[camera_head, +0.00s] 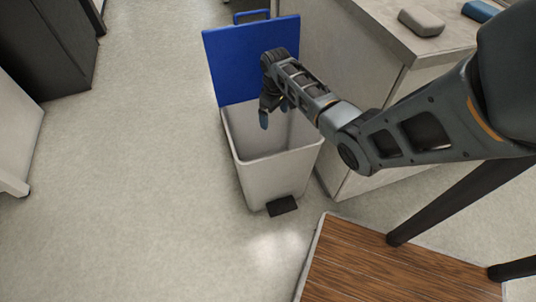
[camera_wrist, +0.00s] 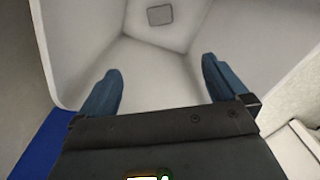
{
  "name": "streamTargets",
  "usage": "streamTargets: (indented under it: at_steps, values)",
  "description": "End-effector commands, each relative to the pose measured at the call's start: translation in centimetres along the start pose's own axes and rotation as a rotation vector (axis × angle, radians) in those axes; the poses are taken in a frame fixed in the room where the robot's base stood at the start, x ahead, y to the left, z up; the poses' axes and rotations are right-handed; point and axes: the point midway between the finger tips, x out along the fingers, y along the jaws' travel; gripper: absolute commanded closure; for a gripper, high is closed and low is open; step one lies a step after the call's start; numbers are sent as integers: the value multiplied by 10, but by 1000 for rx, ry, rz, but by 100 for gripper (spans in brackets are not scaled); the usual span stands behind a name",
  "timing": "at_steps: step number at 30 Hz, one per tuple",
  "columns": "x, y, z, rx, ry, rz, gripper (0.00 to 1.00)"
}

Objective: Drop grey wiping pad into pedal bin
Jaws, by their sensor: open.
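The pedal bin (camera_head: 265,178) is pale grey with its blue lid (camera_head: 250,60) standing open at the back. My gripper (camera_head: 273,112) points down into the bin's mouth. In the wrist view its two blue fingers are wide apart with nothing between them, and the gripper (camera_wrist: 160,68) looks down into the bin (camera_wrist: 85,35). A small flat grey square (camera_wrist: 160,15) shows deep inside the bin, clear of the fingers. It looks like a grey pad, but I cannot tell for sure. A grey rounded block (camera_head: 421,22) lies on the counter.
The counter (camera_head: 375,45) stands close to the right of the bin, with a blue block (camera_head: 481,11) on top. The bin's black pedal (camera_head: 282,206) faces the front. Dark furniture (camera_head: 45,45) is at far left. Floor (camera_head: 130,170) left of the bin is clear.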

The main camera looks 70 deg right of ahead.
Motion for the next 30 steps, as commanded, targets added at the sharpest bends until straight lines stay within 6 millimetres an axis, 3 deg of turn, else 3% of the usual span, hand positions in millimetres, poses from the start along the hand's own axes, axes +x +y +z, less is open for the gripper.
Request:
streamTargets:
  at_steps: [5, 16, 30]
  values:
    - [-15, 0, 0, -1, 1, 0, 0]
    - [-70, 0, -1, -1, 1, 1, 0]
    - [-78, 0, 0, 0, 0, 0, 0]
